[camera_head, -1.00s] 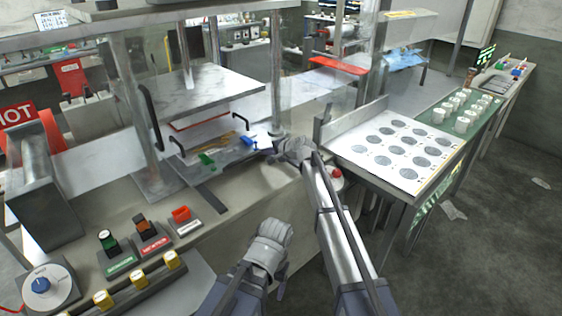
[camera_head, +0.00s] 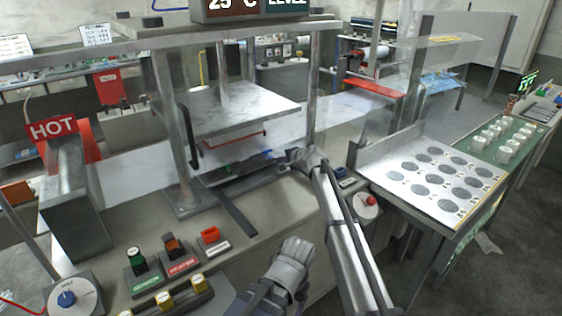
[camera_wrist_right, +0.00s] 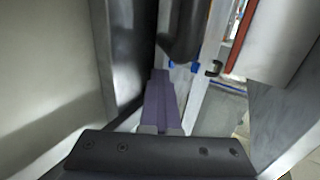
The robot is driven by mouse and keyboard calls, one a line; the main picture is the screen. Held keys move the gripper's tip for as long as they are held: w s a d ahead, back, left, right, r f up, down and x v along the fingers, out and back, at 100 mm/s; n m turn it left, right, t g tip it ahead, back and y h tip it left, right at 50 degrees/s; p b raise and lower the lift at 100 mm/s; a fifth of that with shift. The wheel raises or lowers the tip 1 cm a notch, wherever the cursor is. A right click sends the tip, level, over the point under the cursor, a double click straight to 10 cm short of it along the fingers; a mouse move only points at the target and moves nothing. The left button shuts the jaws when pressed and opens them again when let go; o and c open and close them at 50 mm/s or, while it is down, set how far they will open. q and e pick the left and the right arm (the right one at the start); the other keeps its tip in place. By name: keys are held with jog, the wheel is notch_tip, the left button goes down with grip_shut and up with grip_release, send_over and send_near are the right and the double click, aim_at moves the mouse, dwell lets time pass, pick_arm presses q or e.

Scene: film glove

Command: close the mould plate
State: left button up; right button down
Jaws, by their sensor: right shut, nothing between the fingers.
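The press holds a marble-patterned upper plate (camera_head: 240,108) between metal posts, with a red-edged sheet (camera_head: 235,137) below it. Under these lies a low, dark mould plate (camera_head: 232,168), with a blue-green part along it. The gap between its leaves is too small to make out. My right gripper (camera_head: 300,160) is at the right end of the mould plate, in front of the right post. In the right wrist view its purple fingers (camera_wrist_right: 161,98) are together and empty beside a dark metal wall. My left gripper (camera_head: 291,262) hangs in front of the bench, away from the press; its fingers are unclear.
A button panel (camera_head: 170,255) and a dial (camera_head: 67,298) stand at the front left. A HOT sign (camera_head: 52,129) is at the left. A red stop button (camera_head: 371,201) sits close right of my right arm. A tray of grey discs (camera_head: 480,207) stands further right.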

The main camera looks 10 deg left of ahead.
jog(key=shift+w+a, duration=0.1)
jog(key=shift+a, duration=0.05)
